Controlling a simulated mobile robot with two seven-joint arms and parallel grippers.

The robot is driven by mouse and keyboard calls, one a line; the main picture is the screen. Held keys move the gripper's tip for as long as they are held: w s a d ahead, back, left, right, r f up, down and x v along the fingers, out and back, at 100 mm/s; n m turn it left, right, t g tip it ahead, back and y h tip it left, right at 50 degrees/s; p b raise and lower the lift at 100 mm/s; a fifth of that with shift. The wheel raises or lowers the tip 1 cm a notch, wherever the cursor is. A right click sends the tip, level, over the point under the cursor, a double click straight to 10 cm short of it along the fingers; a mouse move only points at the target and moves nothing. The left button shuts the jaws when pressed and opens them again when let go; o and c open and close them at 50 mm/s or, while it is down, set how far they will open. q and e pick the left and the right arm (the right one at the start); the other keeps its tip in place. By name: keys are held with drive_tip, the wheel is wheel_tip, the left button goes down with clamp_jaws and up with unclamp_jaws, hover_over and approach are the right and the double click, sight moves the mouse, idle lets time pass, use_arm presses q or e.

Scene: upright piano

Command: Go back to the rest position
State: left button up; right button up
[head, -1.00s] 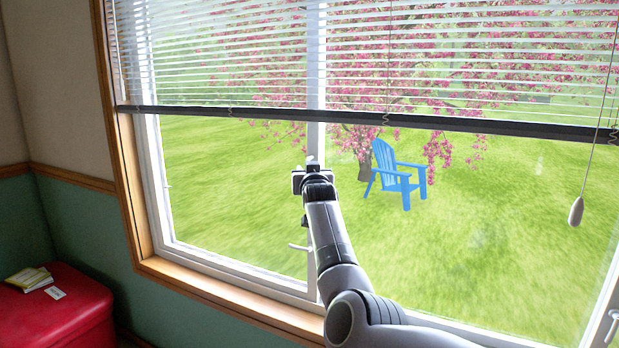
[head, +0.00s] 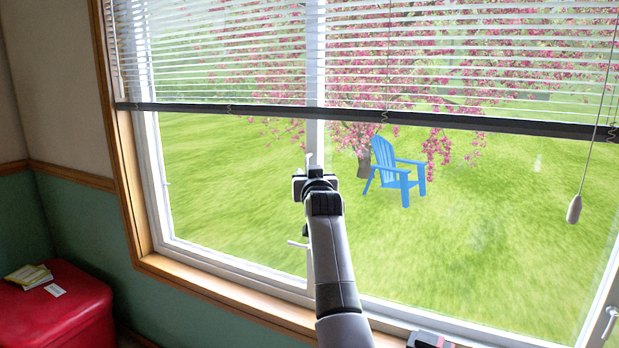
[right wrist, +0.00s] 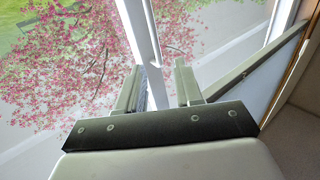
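My right arm rises from the bottom edge in the head view, with its gripper (head: 314,172) in front of the window's white centre post (head: 316,60). The right wrist view shows its two fingers (right wrist: 160,88) apart with an empty gap between them. The post and pink blossoms appear beyond the fingers; I cannot tell whether a finger touches the window. A white window handle (head: 298,245) sticks out left of my forearm. My left gripper is not in view.
A half-raised blind (head: 450,60) hangs across the window, with a cord pull (head: 575,209) at right. A wooden sill (head: 220,300) runs below. A red box (head: 60,312) with booklets (head: 28,276) stands lower left. A small grey item (head: 430,340) shows at the bottom edge.

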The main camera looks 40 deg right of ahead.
drive_tip(key=shift+f, duration=0.1)
idle(0.4)
drive_tip(key=s+a+f+n+y+p, duration=0.15)
drive_tip(key=s+a+f, duration=0.25)
drive_tip(key=f, duration=0.4)
drive_tip(key=s+a+f+n+g+y+p, duration=0.1)
drive_tip(key=s+a+f+n+y, duration=0.15)
drive_tip(key=s+f, duration=0.4)
drive_tip(key=s+a+f+n+y+p, duration=0.1)
drive_tip(key=s+a+f+n, duration=0.3)
drive_tip(key=f, duration=0.6)
drive_tip(key=s+a+f+g+y+p, duration=0.1)
drive_tip(key=s+a+f+g+y, duration=0.1)
drive_tip(key=s+a+f, duration=0.3)
drive_tip(key=s+a+f+g+y+p, duration=0.2)
drive_tip(key=s+a+f+y, duration=0.2)
drive_tip(key=s+a, duration=0.7)
drive_tip(key=s+f, duration=0.2)
drive_tip(key=s, duration=0.6)
drive_tip(key=shift+s+a, duration=0.3)
drive_tip(key=shift+s, duration=0.05)
drive_tip(key=shift+f, duration=0.15)
